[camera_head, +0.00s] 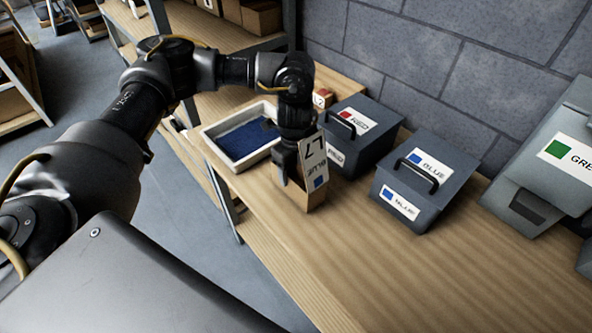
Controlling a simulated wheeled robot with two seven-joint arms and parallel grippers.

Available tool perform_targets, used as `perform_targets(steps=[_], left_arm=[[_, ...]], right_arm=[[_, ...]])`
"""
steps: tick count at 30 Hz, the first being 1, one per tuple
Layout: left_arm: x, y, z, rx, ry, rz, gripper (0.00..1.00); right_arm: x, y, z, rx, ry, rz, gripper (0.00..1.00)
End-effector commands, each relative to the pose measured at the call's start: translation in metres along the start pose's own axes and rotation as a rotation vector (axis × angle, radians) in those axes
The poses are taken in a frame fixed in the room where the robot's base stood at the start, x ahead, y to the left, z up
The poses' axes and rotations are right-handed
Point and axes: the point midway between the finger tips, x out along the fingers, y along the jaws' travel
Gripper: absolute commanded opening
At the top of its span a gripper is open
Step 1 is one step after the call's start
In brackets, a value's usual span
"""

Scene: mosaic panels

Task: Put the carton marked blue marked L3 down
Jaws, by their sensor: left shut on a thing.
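My left gripper (289,178) points down and is shut on a small brown carton (305,200). The carton's white label (315,165) has a blue square and upside-down lettering that seems to read BLUE and L7; I cannot make out L3. The carton is at the left edge of the wooden bench (420,270), in front of the red box; I cannot tell whether its base touches the bench. The gripper hides part of the carton. My right gripper is not in view.
A white tray with a blue lining (212,148) lies left of the carton. Grey lidded boxes marked RED (375,143), BLUE (440,165) and GREEN (535,185) stand along the wall. A small red-marked carton (322,98) is behind. The bench front is clear.

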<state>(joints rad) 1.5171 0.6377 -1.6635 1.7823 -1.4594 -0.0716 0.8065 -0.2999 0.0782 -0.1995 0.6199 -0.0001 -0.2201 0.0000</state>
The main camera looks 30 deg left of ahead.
Motion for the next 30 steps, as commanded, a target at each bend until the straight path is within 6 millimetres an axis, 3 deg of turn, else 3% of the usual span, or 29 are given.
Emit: perform_targets(steps=[15,16,21,30], left_arm=[[0.0139,0.0,-0.0002,-0.001,0.001,0.0,0.14],[0.0139,0.0,-0.0002,-0.001,0.001,-0.001,0.65],[0.0131,0.0,0.0,-0.001,0.0,-0.001,0.85],[0.0104,-0.0002,0.0002,-0.001,0.0,-0.002,0.85]], right_arm=[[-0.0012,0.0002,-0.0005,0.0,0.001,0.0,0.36],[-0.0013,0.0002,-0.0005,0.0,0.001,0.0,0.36],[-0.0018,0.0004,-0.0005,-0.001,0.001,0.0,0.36],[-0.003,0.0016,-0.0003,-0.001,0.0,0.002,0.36]])
